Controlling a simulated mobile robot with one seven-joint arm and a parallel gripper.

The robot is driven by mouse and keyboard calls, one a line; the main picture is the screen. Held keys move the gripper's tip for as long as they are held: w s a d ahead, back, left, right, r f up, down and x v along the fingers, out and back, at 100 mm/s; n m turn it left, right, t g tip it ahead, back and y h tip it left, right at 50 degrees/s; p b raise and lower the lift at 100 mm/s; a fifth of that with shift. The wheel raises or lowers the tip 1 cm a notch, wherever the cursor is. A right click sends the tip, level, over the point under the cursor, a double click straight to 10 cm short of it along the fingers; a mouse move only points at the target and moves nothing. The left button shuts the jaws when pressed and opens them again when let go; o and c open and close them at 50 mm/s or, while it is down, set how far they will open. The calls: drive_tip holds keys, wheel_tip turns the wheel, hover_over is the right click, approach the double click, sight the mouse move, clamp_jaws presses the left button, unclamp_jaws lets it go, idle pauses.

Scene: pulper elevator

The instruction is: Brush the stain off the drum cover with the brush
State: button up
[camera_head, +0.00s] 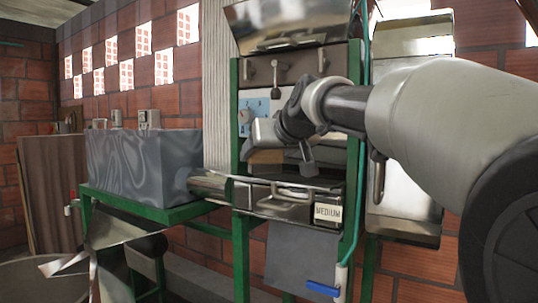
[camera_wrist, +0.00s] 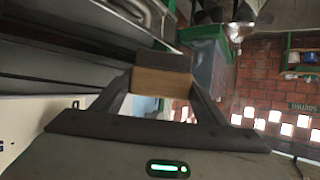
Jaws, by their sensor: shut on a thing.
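My gripper (camera_wrist: 162,88) is shut on a tan block with a dark grey upper side, which looks like the brush (camera_wrist: 162,82). The block sits between both fingertips in the wrist view. In the head view my arm reaches in from the right, and its wrist end is in front of the green-framed machine (camera_head: 240,190). The fingers are hard to make out there. A curved shiny metal cover (camera_head: 290,18) tops the machine; I cannot tell whether it is the drum cover. No stain can be made out. Dark metal surfaces (camera_wrist: 75,55) lie close on the left in the wrist view.
A grey swirl-patterned box (camera_head: 150,165) stands on a green stand at the left. A metal tray with a "MEDIUM" label (camera_head: 328,213) juts from the machine below my wrist. A teal pipe (camera_head: 362,120) runs down its right side. Brick walls stand behind.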

drive_tip(key=s+a, duration=0.6)
drive_tip(key=s, duration=0.3)
drive_tip(key=shift+r, duration=0.25)
drive_tip(key=shift+s, duration=0.2)
